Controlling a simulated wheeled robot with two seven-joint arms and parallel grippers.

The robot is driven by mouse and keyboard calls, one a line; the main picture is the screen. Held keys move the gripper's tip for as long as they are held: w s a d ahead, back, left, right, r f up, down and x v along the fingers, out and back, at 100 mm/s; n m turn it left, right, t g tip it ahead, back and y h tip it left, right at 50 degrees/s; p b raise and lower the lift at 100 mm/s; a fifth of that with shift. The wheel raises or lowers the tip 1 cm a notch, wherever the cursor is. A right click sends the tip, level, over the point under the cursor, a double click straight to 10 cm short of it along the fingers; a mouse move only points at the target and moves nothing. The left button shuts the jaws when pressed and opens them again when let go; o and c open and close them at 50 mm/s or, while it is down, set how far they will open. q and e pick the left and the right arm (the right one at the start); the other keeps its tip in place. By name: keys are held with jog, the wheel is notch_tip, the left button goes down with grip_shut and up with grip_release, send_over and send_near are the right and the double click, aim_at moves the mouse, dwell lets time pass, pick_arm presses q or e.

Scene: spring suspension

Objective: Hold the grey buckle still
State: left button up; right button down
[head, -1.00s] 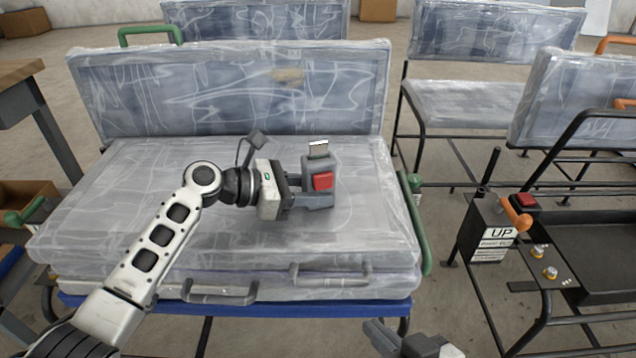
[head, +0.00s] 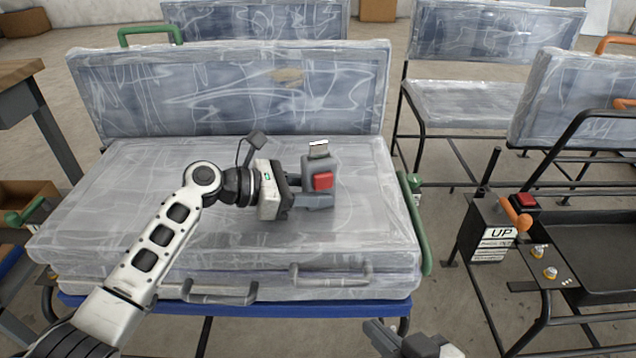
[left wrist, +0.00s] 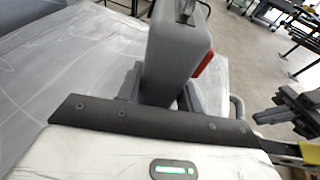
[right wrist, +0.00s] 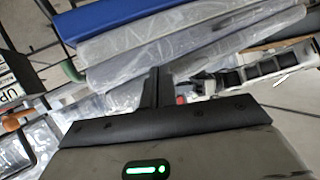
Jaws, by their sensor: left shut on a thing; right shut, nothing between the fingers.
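The grey buckle (head: 318,170) with a red button (head: 323,181) stands upright over the plastic-wrapped seat cushion. A metal tongue (head: 318,149) sticks out of its top. My left gripper (head: 318,199) is shut on the lower part of the buckle, coming from the left. The left wrist view also shows the buckle (left wrist: 175,55) between the fingers, its red button at the right edge. My right gripper (head: 376,336) is low at the bottom edge of the head view, in front of the seat and apart from it. Its fingers (right wrist: 156,88) are shut and empty in the right wrist view.
The wrapped seat (head: 110,205) has a backrest (head: 230,95) behind the buckle and grey handles (head: 220,294) in front. A green side lever (head: 419,225) is at its right. A black control box marked UP (head: 490,230) with an orange lever (head: 516,214) stands further right.

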aim_at(323, 181)
dwell(0.5)
jog(key=w+d+r+n+g+y, duration=0.2)
jog(key=w+d+r+n+g, duration=0.15)
jog(key=w+n, duration=0.3)
jog(key=a+r+m+y, duration=0.1)
jog(key=a+r+y, duration=0.1)
jog(key=w+a+r+m+y, duration=0.1)
jog(key=a+r+m+y, duration=0.1)
jog(key=r, duration=0.1)
jog(key=w+a+r+m+g+y, duration=0.1)
jog(key=a+r+y, duration=0.1)
jog(key=shift+w+a+r, duration=0.1)
jog(key=shift+w+r, duration=0.05)
jog(key=shift+r, duration=0.25)
jog(key=shift+w+a, duration=0.45)
jog(key=shift+w, duration=0.95)
jog(key=shift+w+a, duration=0.5)
jog(key=shift+w, duration=0.85)
jog(key=shift+w+a, duration=0.45)
jog(key=shift+w, duration=0.95)
jog(key=shift+w, duration=0.1)
